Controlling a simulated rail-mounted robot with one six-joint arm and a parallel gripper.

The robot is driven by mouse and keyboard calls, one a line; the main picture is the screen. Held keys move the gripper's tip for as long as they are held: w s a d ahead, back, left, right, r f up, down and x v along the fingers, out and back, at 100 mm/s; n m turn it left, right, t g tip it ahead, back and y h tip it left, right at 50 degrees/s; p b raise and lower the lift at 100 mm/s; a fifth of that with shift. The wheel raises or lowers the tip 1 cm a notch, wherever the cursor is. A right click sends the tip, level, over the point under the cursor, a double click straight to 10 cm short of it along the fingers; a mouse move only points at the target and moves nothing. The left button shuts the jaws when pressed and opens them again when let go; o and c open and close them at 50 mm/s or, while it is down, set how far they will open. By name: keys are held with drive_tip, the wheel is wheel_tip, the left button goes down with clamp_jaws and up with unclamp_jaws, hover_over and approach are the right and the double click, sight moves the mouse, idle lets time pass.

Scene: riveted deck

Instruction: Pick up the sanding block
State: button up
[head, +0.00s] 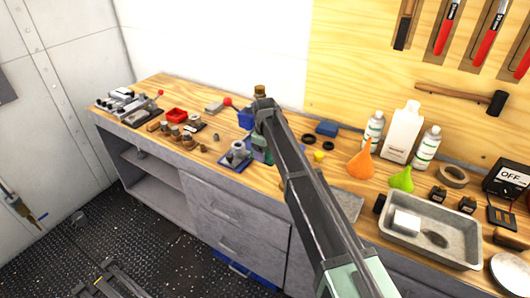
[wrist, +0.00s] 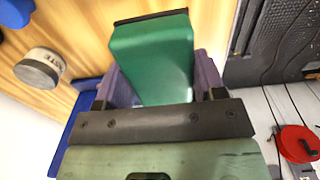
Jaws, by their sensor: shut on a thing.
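The sanding block (wrist: 150,60) is a green block with a thin dark edge at its far end, in the wrist view. My gripper (wrist: 163,82) is shut on it, with a purple-grey finger on each side. The block sticks out beyond the fingers, and its near end is hidden behind the gripper's dark crossbar. In the head view my arm comes in from the lower right and hides most of the gripper above the bench. A small green patch shows beside the arm there, and I cannot tell whether it is the block or gripper.
The wooden bench (head: 160,91) is crowded. An orange funnel (head: 361,160), white bottles (head: 403,132) and a grey tray (head: 450,250) stand right of my arm. A red box (head: 176,115) and several small parts lie left. A round tin (wrist: 40,68) shows in the wrist view.

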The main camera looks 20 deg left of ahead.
wheel_tip(320, 180, up, 14)
drive_tip(key=p, duration=1.1)
drive_tip(key=shift+f, duration=0.1)
